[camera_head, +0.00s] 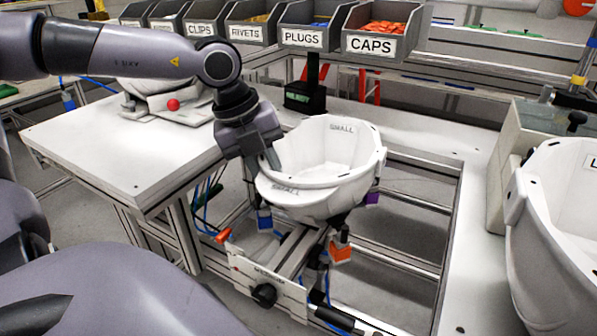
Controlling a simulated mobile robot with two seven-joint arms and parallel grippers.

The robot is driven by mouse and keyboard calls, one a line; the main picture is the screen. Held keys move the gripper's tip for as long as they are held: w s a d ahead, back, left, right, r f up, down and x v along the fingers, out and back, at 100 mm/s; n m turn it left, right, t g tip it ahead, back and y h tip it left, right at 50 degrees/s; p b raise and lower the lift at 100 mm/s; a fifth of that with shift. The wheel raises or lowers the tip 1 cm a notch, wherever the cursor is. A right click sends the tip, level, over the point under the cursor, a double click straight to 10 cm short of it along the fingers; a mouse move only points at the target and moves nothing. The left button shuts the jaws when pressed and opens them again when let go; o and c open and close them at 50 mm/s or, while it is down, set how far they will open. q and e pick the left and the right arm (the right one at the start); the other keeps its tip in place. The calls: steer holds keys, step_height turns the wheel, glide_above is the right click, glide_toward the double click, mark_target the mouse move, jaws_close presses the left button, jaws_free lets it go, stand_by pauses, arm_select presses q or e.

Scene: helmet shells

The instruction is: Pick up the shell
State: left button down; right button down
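A white helmet shell (325,178) marked SMALL sits open side up on a fixture (290,262) in the middle of the view. My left gripper (264,172) points down at the shell's left rim. One finger shows at the inner side of the rim, and the other side is partly hidden behind the gripper body. I cannot tell whether the fingers are closed on the rim. My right gripper is not in view. A second, larger white shell (560,235) stands at the right edge, partly cut off.
Labelled bins, including CAPS (372,44) and PLUGS (302,38), line the back. A white table (110,150) lies at left with another white shell-like part (160,98) and red knob. A grey block (510,150) stands near the large shell. Frame rails surround the fixture.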

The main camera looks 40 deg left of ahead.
arm_select(q)
steer(key=shift+r, duration=0.15)
